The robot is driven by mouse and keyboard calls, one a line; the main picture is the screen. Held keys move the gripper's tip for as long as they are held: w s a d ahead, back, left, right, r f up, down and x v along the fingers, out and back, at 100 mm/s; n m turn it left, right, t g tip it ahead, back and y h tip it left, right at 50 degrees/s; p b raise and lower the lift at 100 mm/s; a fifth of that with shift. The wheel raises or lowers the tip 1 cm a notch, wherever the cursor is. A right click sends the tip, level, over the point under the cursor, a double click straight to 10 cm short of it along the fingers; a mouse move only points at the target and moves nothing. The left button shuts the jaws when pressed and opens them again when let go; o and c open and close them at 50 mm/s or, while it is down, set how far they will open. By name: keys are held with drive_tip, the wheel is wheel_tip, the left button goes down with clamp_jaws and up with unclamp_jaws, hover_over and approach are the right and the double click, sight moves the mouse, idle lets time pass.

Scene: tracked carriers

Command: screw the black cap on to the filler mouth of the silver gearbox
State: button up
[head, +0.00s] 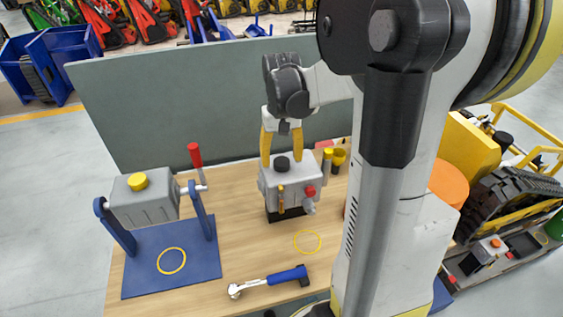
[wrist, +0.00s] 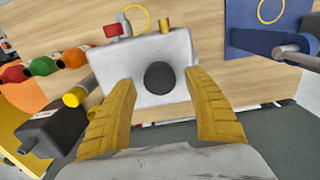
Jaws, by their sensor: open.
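The silver gearbox (head: 277,182) stands on a black base on the wooden bench, near the back. The black cap (head: 282,163) sits on its top face; it shows as a round black disc in the wrist view (wrist: 160,77). Whether it is threaded down cannot be told. My gripper (head: 281,158) is open, pointing down over the gearbox. In the wrist view its two yellow fingers (wrist: 161,82) stand on either side of the cap, with a gap on each side. The filler mouth itself is hidden.
A second grey box (head: 146,211) with a yellow cap (head: 137,182) hangs in a blue stand (head: 140,273) at left. A blue-handled ratchet (head: 268,281) lies at the front. A grey panel (head: 200,95) rises behind the bench. Red, green and orange parts (wrist: 40,66) lie beside the gearbox.

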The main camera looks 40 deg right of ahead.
wheel_tip(320, 180, up, 11)
drive_tip(key=s+a+f+n+t+b, duration=0.1)
drive_tip(key=s+a+f+t+b, duration=0.1)
drive_tip(key=a, duration=0.5)
drive_tip(key=s+a+f+n+t+b, duration=0.2)
drive_tip(key=s+a+f, duration=0.1)
drive_tip(key=a+f, duration=0.2)
drive_tip(key=s+a+f+n+t+b, duration=0.2)
drive_tip(key=s+a+f+t+b, duration=0.1)
drive_tip(key=a, duration=0.6)
drive_tip(key=shift+a+f, duration=0.2)
drive_tip(key=shift+f, duration=0.35)
